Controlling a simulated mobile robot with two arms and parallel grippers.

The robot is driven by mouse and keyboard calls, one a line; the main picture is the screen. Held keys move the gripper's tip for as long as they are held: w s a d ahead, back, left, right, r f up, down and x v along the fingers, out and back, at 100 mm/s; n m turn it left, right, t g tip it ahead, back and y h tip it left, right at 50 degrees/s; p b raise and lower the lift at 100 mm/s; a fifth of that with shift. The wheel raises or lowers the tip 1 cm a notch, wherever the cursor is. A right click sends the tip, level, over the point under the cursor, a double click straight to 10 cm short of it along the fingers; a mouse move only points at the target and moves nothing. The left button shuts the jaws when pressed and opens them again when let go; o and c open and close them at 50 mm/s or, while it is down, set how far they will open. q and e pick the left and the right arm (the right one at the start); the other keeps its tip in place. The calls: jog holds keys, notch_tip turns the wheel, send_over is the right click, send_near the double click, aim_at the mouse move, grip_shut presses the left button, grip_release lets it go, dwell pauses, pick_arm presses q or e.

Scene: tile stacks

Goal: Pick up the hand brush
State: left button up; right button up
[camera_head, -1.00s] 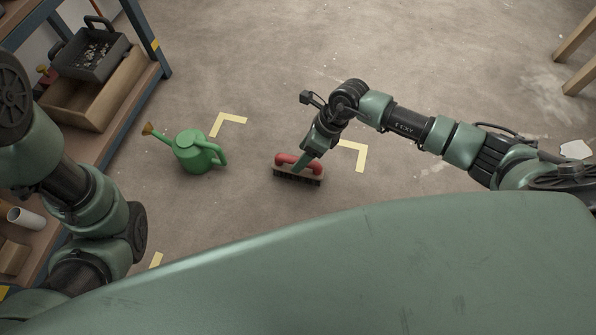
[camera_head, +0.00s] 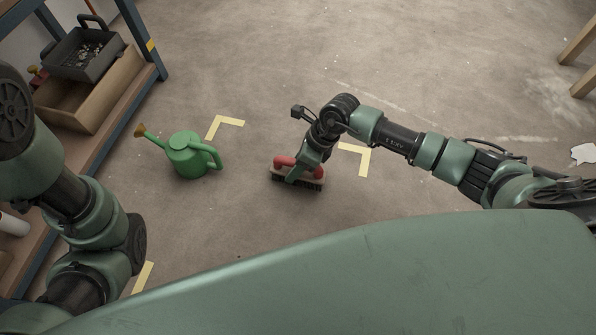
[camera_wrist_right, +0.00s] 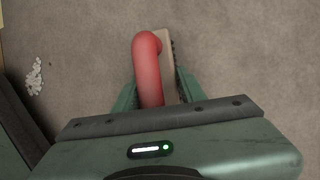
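The hand brush (camera_head: 316,172) has a red arched handle, a wooden block and dark bristles. It stands on the floor near the middle of the head view. My right gripper (camera_head: 293,178) reaches down over its handle. In the right wrist view, the red handle (camera_wrist_right: 148,70) lies between the fingers of my right gripper (camera_wrist_right: 158,88), close to the left finger. A gap with the wooden block (camera_wrist_right: 170,75) shows towards the right finger, so the gripper looks open. My left arm is at the left edge of the head view; its gripper is not visible.
A green watering can (camera_head: 190,158) stands on the floor left of the brush. A shelf (camera_head: 128,98) with a grey toolbox (camera_head: 80,58) and a wooden box (camera_head: 112,75) is at the left. Yellow corner marks (camera_head: 364,160) lie on the floor.

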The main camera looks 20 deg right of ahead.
grip_shut()
